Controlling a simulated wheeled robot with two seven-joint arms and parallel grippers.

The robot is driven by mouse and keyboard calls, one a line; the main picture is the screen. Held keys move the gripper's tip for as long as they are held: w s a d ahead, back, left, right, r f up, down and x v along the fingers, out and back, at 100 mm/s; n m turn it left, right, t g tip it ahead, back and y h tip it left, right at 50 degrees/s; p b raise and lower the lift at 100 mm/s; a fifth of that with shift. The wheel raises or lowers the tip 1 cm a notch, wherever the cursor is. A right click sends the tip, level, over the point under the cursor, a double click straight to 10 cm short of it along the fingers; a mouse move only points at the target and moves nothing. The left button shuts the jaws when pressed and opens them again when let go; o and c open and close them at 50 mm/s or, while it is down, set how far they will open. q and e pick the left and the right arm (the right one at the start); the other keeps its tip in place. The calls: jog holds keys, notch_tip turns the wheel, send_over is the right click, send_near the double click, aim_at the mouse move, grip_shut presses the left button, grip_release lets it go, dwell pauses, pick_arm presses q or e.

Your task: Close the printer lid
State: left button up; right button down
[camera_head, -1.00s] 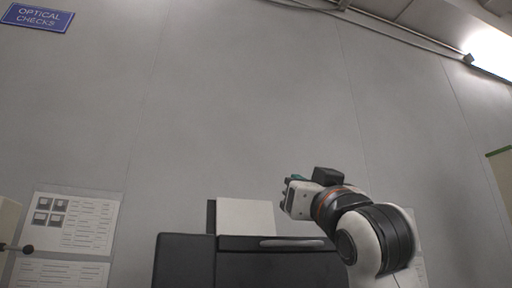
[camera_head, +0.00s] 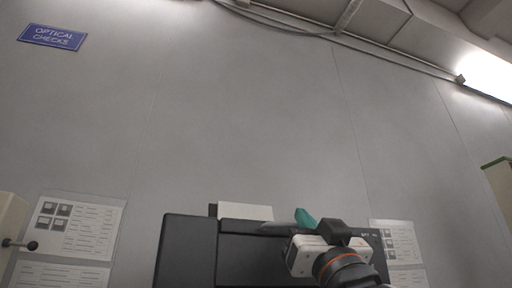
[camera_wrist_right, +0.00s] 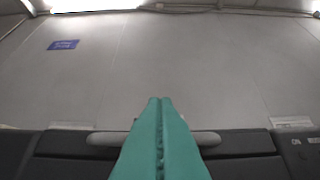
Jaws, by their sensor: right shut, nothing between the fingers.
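The dark grey printer (camera_head: 190,250) stands at the bottom middle of the head view, cut off by the lower edge. My left gripper is not in view.
White paper (camera_head: 246,211) stands up behind the printer. Posted sheets (camera_head: 81,228) and a blue sign (camera_head: 52,37) are on the grey wall. A pale box with a black-knobbed lever (camera_head: 28,245) is at the left edge. The space above the printer is clear.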

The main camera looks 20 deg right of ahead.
pick_arm(q)
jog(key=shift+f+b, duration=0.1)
jog(key=shift+b, duration=0.2)
pick_arm(e)
jog(key=shift+f, duration=0.7)
jog(key=shift+f, duration=0.1)
